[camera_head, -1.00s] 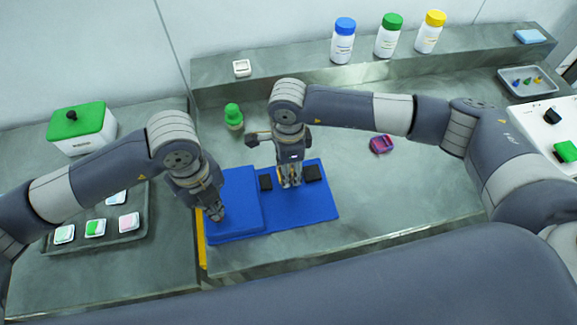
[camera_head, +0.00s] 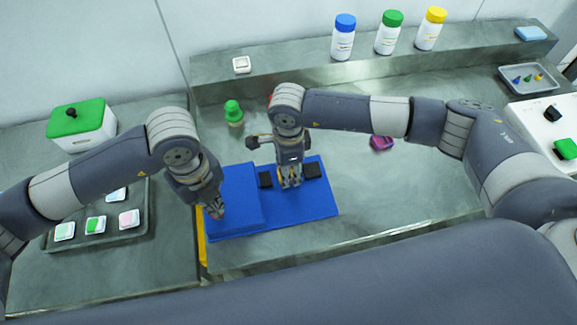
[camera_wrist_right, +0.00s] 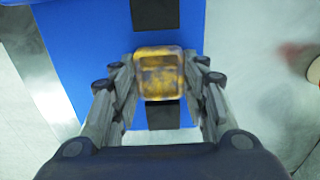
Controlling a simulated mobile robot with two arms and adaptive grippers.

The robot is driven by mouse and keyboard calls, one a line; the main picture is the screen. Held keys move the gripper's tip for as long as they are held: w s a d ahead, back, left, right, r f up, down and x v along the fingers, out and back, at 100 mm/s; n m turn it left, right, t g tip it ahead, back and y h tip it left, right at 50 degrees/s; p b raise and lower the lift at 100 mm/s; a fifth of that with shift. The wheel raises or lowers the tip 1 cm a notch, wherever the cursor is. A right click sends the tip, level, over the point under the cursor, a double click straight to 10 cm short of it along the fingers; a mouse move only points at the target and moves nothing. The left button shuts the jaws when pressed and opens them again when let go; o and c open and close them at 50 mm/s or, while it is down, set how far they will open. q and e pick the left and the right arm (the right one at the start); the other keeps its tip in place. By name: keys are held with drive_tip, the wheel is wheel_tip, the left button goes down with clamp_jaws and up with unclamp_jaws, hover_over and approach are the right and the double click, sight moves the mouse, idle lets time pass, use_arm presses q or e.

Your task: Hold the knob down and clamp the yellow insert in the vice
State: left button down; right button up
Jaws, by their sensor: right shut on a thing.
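The blue vice (camera_head: 305,206) lies on the grey bench, with a raised blue block on its left and two black jaws (camera_head: 312,171). My right gripper (camera_head: 290,182) points down between the jaws. In the right wrist view its fingers are shut on the yellow insert (camera_wrist_right: 160,75), with one black jaw (camera_wrist_right: 155,14) above it in the picture and another (camera_wrist_right: 163,114) below. Whether the insert touches the jaws is unclear. My left gripper (camera_head: 214,210) points down at the raised block's left part. Its fingertips are small and dark; no knob can be made out there.
A tray (camera_head: 138,233) with several pads lies left.

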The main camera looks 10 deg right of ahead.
use_arm(q)
drive_tip(key=shift+s+f, duration=0.1)
use_arm(e)
drive_tip(key=o, duration=1.1)
drive_tip(key=shift+o, duration=0.5)
drive_tip(key=o, duration=0.4)
wheel_tip(320, 180, up, 9)
drive_tip(key=shift+r, duration=0.1)
